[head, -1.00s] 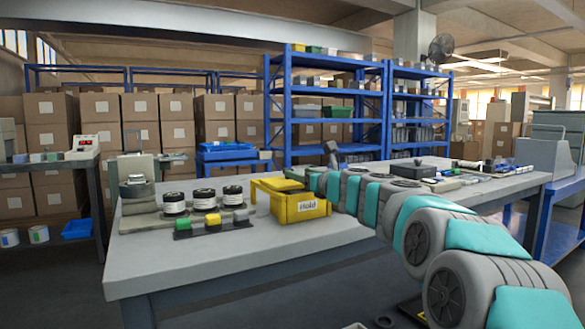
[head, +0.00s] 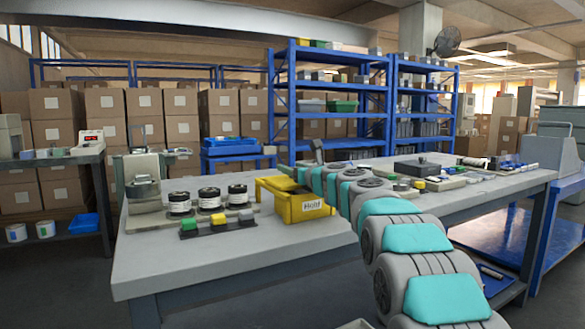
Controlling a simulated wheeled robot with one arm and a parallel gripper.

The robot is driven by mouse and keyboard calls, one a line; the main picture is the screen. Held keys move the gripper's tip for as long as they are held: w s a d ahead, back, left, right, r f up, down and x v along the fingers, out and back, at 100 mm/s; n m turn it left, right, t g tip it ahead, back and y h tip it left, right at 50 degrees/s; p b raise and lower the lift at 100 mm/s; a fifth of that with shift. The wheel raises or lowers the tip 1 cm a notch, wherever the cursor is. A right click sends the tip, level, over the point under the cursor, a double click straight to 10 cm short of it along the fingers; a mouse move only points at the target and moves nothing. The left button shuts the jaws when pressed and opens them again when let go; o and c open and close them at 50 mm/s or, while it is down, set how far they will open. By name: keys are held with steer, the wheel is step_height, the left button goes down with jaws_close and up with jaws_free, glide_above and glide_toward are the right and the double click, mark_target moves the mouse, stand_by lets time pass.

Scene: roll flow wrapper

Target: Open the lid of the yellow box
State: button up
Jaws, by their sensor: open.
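The yellow box (head: 291,209), with a white label reading "Hold", stands on the grey workbench (head: 215,262) near its front edge. Its yellow lid (head: 284,184) shows at the top, and part of the yellow top sticks out at the left. Whether the lid is lifted is hard to tell. My arm reaches from the lower right over the bench to the box's upper right side. My gripper (head: 304,177) is at the arm's far end, close beside the lid. It is open. Its fingers are small and mostly hidden, and I cannot tell whether they touch the lid.
Three black jars (head: 210,198) stand left of the box, behind a dark strip with green, yellow and grey blocks (head: 218,221). A grey device (head: 143,190) is at the bench's left end. A dark case (head: 417,167) lies further right. The bench's front left is clear.

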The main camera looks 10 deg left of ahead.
steer(key=shift+c, duration=0.3)
jaws_close()
stand_by(1.1)
